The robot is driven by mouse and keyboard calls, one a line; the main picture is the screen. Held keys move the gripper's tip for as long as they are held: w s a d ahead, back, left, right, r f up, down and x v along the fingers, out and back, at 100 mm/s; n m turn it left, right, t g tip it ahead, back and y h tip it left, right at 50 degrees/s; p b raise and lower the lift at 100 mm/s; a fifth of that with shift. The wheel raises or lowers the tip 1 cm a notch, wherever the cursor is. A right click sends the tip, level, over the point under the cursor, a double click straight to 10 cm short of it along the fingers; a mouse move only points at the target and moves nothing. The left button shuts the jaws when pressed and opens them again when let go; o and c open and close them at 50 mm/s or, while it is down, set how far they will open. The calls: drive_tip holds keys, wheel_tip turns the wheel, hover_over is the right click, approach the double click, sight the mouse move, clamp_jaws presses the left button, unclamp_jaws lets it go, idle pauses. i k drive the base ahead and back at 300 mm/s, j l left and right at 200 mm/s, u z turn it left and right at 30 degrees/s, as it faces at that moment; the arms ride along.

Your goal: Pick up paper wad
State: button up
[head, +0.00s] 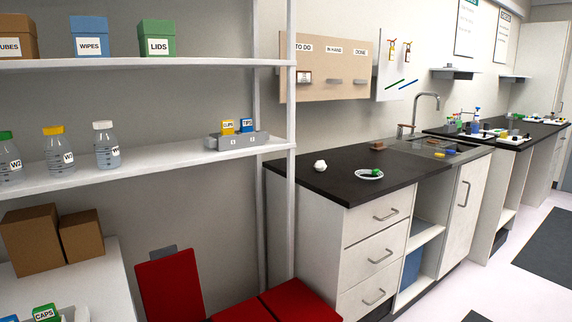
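A small white, crumpled-looking lump, which looks like the paper wad (320,166), lies on the black countertop (330,181) near its left end. My gripper does not show in the head view.
A white shelf unit (170,172) with bottles and boxes stands at left; its post (291,130) rises just left of the counter. A sink (430,147) and tap lie further right. Floor is open at right.

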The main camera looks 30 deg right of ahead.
sight(320, 166)
drive_tip(key=i+l+u, duration=0.1)
drive_tip(key=l+u, duration=0.15)
drive_tip(key=l, duration=0.35)
drive_tip(key=l+u, duration=0.25)
drive_tip(key=l, duration=0.35)
drive_tip(key=l+u, duration=0.2)
drive_tip(key=l, duration=3.2)
drive_tip(key=i, duration=0.5)
